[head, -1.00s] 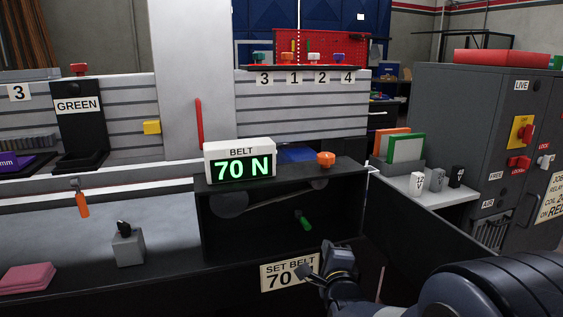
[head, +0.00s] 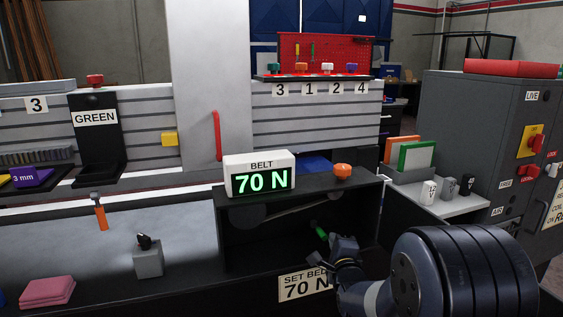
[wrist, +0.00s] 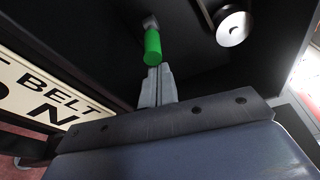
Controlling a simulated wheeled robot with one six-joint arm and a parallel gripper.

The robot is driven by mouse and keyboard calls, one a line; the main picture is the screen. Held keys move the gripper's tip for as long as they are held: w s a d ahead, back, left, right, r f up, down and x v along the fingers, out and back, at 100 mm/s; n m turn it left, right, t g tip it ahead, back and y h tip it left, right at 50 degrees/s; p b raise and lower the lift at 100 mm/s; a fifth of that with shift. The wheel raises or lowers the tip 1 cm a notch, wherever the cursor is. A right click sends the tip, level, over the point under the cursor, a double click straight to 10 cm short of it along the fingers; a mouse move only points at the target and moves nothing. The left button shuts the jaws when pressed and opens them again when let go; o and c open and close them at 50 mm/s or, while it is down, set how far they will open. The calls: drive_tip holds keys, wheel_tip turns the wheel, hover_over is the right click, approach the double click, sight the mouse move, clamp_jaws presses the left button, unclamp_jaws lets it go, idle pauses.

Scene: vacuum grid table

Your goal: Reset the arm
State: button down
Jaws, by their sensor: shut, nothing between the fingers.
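My gripper (wrist: 157,72) is shut and empty in the wrist view, its fingertips close to a green handle (wrist: 152,46) inside the dark belt box. Whether they touch it I cannot tell. In the head view my gripper (head: 333,250) is at the box's open front, partly hidden by my arm, with the green handle (head: 321,233) just above it. The belt display (head: 259,177) reads 70 N. The label below, "SET BELT 70 N" (head: 303,285), is partly covered by my arm.
An orange knob (head: 342,171) sits on top of the box. A grey cabinet (head: 470,130) with red switches stands at the right, beside a white shelf (head: 465,208) with small cylinders. A pink stack (head: 47,291) and a grey block (head: 148,262) are on the bench at left.

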drive_tip(key=p, duration=0.1)
drive_tip(key=d+p, duration=0.1)
drive_tip(key=shift+w+r+p, duration=0.2)
drive_tip(key=shift+w+p, duration=0.1)
drive_tip(key=shift+w, duration=0.1)
drive_tip(key=d, duration=0.3)
drive_tip(key=w+d+f, duration=0.1)
drive_tip(key=shift+w+d+f, duration=0.1)
drive_tip(key=shift+d, duration=0.05)
drive_tip(key=s, duration=0.9)
drive_tip(key=shift+s+r, duration=0.25)
drive_tip(key=shift+r, duration=0.1)
drive_tip(key=shift+f, duration=0.1)
